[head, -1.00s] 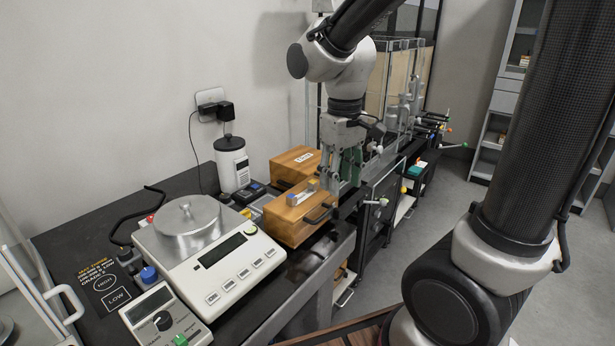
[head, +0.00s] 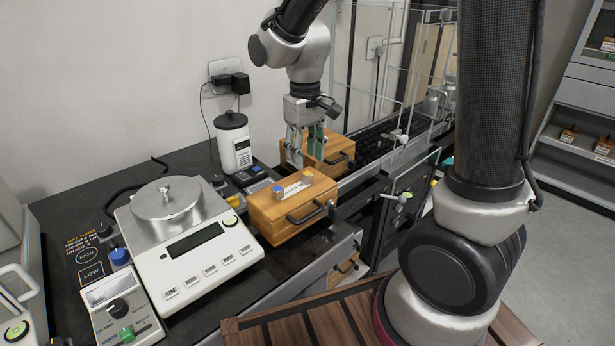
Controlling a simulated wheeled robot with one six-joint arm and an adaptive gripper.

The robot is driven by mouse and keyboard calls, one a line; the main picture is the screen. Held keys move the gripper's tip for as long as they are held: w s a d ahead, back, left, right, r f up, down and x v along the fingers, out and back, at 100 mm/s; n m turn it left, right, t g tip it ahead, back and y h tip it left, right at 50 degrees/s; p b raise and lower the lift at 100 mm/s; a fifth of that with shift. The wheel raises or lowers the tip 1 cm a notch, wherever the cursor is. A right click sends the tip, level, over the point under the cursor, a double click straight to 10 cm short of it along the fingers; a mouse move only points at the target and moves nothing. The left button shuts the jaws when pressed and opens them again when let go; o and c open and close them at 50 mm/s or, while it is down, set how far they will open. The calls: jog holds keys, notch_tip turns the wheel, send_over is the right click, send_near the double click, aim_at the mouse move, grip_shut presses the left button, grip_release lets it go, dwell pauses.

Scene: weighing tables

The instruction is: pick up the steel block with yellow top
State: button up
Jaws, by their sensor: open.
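A small block with a yellow-orange top (head: 307,178) sits at the right end of the small group on the front wooden case (head: 285,222). A block with a blue top (head: 278,190) sits at the left end, and a pale label plate (head: 293,188) lies between them. The steel sides of the blocks are too small to make out clearly. My gripper (head: 306,161) is open and empty, pointing down. In the picture its fingers are just above and behind the yellow-topped block, overlapping the rear wooden case (head: 338,148). I see a gap to the block, but its depth is unclear.
A white balance (head: 190,247) with a round steel pan stands left of the front case. A control box (head: 122,308) is at the front left. A white canister (head: 233,142) stands near the wall. Clear glass panels (head: 392,60) stand at the back right.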

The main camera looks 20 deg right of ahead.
aim_at(307, 173)
jog(key=f, duration=0.5)
jog(key=shift+d, duration=0.2)
grip_shut()
